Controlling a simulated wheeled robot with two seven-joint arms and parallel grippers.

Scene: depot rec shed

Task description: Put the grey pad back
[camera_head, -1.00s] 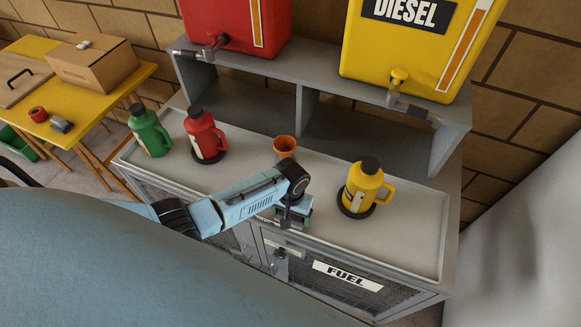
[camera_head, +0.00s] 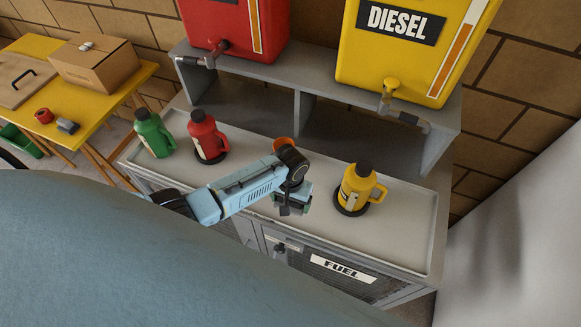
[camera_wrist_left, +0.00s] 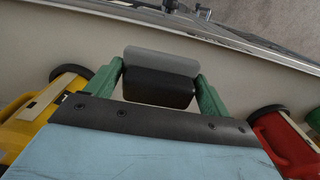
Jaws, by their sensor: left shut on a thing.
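My left gripper (camera_head: 291,206) is over the counter's tray, between the red jug and the yellow jug. In the left wrist view its green fingers (camera_wrist_left: 160,84) are shut on a block with a light grey strip and a black body, which I take to be the grey pad (camera_wrist_left: 162,62). The block appears held above the tray surface; the exact gap is unclear. In the head view the gripper mostly hides it. My right gripper is not in view.
A yellow jug (camera_head: 358,187) and a red jug (camera_head: 206,134) stand on dark discs; a green jug (camera_head: 152,132) stands left. An orange cup (camera_head: 283,143) is partly hidden behind my wrist. A yellow table (camera_head: 92,104) holds a box (camera_head: 96,66). The tray's right end (camera_head: 408,215) is clear.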

